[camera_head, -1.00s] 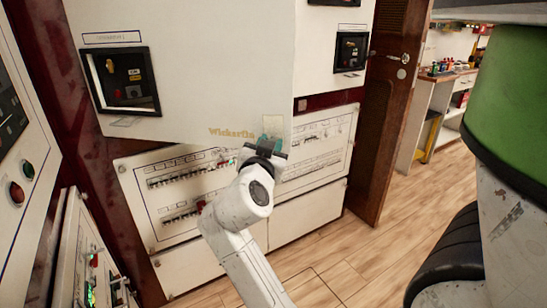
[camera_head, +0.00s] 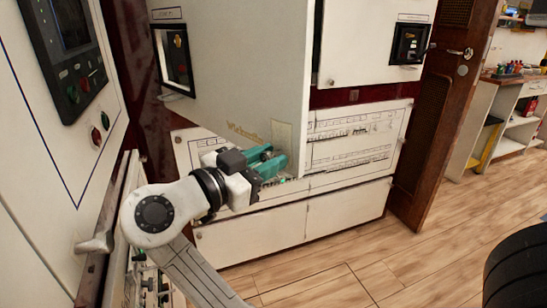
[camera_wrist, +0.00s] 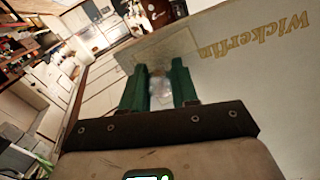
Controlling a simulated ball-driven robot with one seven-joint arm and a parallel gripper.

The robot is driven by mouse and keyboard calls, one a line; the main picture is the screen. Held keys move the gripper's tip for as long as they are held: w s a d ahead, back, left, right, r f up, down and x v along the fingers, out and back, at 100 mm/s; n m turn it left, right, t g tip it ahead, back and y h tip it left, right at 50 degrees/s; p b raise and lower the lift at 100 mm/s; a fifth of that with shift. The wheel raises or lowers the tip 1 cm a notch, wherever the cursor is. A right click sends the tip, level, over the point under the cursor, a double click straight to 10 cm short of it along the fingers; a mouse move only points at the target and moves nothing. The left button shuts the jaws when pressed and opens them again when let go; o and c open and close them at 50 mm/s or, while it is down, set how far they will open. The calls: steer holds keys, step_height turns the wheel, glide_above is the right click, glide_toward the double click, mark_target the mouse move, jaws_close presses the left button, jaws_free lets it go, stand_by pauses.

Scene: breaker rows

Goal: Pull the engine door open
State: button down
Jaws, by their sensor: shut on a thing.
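The engine door (camera_head: 245,75), a white panel with gold "Wickerfin" lettering, stands swung out from the cabinet front, with its free edge toward the right in the head view. Its face also shows in the wrist view (camera_wrist: 265,75). A pale square plate (camera_head: 283,133) sits near its lower free corner. My gripper (camera_head: 277,163) has green fingers at that corner, just below the plate. In the wrist view, the fingers (camera_wrist: 160,88) close around a small pale, blurred part, apparently the door's handle. The handle is mostly hidden by the fingers in the head view.
A breaker panel (camera_head: 355,140) and white lower cabinets (camera_head: 345,212) lie behind the door. A control console (camera_head: 75,110) stands close at the left, near my arm. A brown wooden door (camera_head: 435,120) stands at the right. The wooden floor (camera_head: 350,275) in front is clear.

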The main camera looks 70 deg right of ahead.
mark_target(289, 120)
steer(key=shift+f, duration=0.1)
steer(key=c, duration=0.9)
jaws_free()
steer(key=shift+d, duration=0.1)
steer(key=shift+o, duration=0.2)
steer(key=shift+r, duration=0.35)
step_height(289, 120, up, 3)
steer(key=shift+f+p, duration=0.2)
steer(key=shift+p, duration=0.25)
steer(key=s+r, duration=0.1)
steer(key=r, duration=0.1)
steer(key=s+a+r+p, duration=0.1)
steer(key=s, duration=0.1)
steer(key=s+r, duration=0.1)
steer(key=r, duration=0.1)
steer(key=shift+s+a+r, duration=0.2)
steer(key=shift+a+r, duration=0.1)
steer(key=shift+r, duration=0.05)
steer(key=s+a+r+p, duration=0.2)
steer(key=s+a+r, duration=0.1)
steer(key=s, duration=0.6)
steer(key=shift+r, duration=0.55)
